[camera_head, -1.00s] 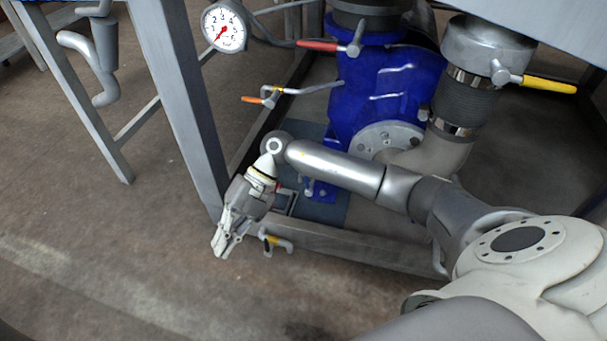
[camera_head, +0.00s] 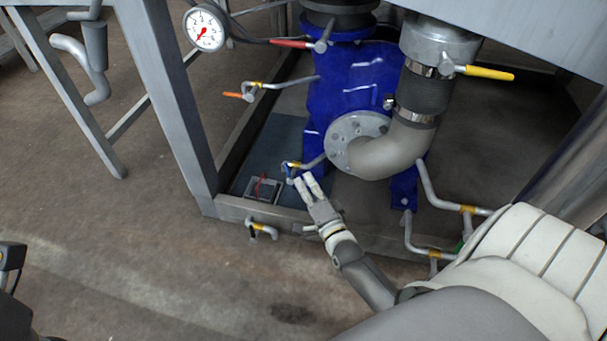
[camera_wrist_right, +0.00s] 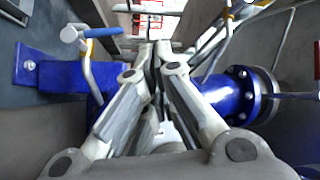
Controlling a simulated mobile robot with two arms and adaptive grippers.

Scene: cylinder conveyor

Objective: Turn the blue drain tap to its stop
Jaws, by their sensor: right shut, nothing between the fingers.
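The blue drain tap (camera_head: 288,170) is a small blue lever on a thin pipe with a yellow band, low at the front of the blue pump housing. My right gripper (camera_head: 304,179) is shut and empty, its fingertips close beside the tap on its right in the head view. In the right wrist view the blue lever (camera_wrist_right: 70,34) shows at upper left, to the left of the shut fingers (camera_wrist_right: 155,48). I cannot tell from the head view whether they touch; the wrist view shows a gap. A dark part at the head view's left edge may belong to my left arm.
Other taps have an orange lever (camera_head: 233,95), a red lever (camera_head: 290,43) and a yellow lever (camera_head: 490,73). A black-handled tap (camera_head: 252,230) sits on the front frame beam (camera_head: 285,221). A grey table leg (camera_head: 172,100) stands left. The floor in front is clear.

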